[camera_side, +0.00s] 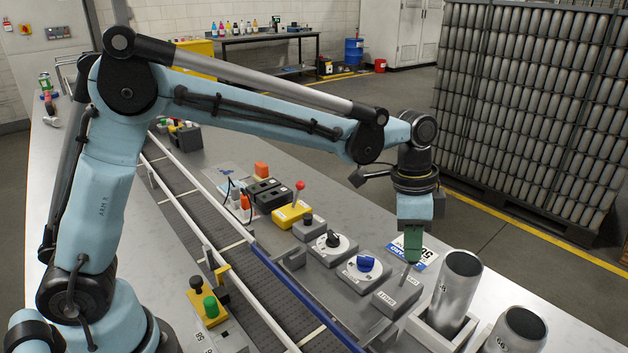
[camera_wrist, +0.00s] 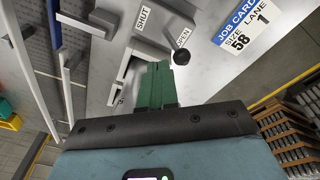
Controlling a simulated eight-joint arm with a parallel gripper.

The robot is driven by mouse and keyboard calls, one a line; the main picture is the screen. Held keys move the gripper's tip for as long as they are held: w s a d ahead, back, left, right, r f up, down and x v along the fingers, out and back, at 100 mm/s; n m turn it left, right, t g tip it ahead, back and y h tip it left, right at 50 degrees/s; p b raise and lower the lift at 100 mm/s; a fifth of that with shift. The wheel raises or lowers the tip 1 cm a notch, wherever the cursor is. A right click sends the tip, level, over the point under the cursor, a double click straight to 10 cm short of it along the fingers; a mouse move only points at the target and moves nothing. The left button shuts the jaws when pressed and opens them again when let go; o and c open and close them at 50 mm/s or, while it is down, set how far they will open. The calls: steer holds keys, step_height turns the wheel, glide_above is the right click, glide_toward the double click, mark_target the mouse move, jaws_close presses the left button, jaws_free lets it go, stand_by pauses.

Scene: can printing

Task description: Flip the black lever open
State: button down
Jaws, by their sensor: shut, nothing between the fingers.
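The lever's black knob (camera_wrist: 181,57) shows in the wrist view, close beside the green fingertips, near the OPEN label. A grey stem (camera_side: 405,272) rises from the grey lever box (camera_side: 386,297) in the side view; its top is hidden by my fingers. The box carries a SHUT label at the front and an OPEN label toward the right. My gripper (camera_side: 413,252) points down over the box, its green fingers shut and empty; they also show in the wrist view (camera_wrist: 159,68). I cannot tell whether they touch the knob.
A blue rotary knob (camera_side: 365,264) and a black one (camera_side: 332,240) sit left of the lever box. Metal cans (camera_side: 455,290) stand in holders to the right. A job card (camera_wrist: 245,30) lies beyond the lever. A conveyor (camera_side: 215,220) runs along the left.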

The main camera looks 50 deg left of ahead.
steer(key=shift+r, duration=0.2)
step_height(320, 180, up, 12)
steer(key=s, duration=0.1)
steer(key=shift+d, duration=0.15)
stand_by(0.7)
steer(key=s+a+f+n+t, duration=0.3)
steer(key=s+a+f+n, duration=0.2)
steer(key=s+a, duration=0.2)
steer(key=s+a+f+n+t+y, duration=0.1)
steer(key=s+a+f+n+t, duration=0.2)
steer(key=a, duration=0.7)
steer(key=s+f+n, duration=0.1)
steer(key=s+n, duration=0.1)
steer(key=s, duration=0.1)
steer(key=shift+s+f+n+t+y, duration=0.3)
steer(key=shift+s+f+n+t, duration=0.05)
steer(key=shift+f+n+t, duration=0.05)
